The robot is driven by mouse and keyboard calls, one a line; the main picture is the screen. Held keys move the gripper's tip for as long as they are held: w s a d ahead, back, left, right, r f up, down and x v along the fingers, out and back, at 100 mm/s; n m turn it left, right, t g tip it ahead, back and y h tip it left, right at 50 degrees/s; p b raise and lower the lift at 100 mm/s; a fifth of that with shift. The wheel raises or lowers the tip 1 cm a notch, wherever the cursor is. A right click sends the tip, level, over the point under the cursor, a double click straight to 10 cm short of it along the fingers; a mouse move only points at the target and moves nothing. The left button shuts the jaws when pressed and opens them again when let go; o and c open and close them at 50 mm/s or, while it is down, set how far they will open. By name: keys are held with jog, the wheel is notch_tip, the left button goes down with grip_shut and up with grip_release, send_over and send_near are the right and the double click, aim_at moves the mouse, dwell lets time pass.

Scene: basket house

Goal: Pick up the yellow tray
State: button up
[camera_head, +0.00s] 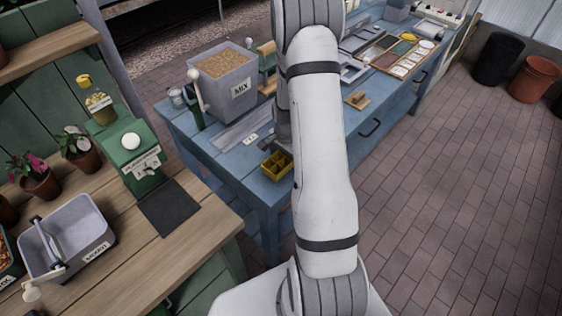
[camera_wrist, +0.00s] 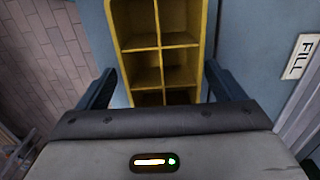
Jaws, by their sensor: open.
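The yellow tray (camera_head: 277,165) is a small box divided into several square compartments. It sits near the front edge of the blue bench in the head view, just left of my arm. In the wrist view the yellow tray (camera_wrist: 159,45) fills the upper middle, and its compartments look empty. My gripper (camera_wrist: 157,82) is open, with one dark finger on each side of the tray. I cannot tell whether the fingers touch its walls. The tray's near end is hidden behind the gripper body.
The blue bench (camera_head: 190,133) holds a grey bin of mix (camera_head: 222,80) behind the tray. A label reading FILL (camera_wrist: 301,56) is to the right in the wrist view. A wooden counter (camera_head: 150,245) with a green dispenser (camera_head: 128,158) stands at left. Brick floor (camera_head: 455,190) is open at right.

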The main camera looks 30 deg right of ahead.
jog(key=c, duration=1.1)
jog(key=shift+o, duration=0.2)
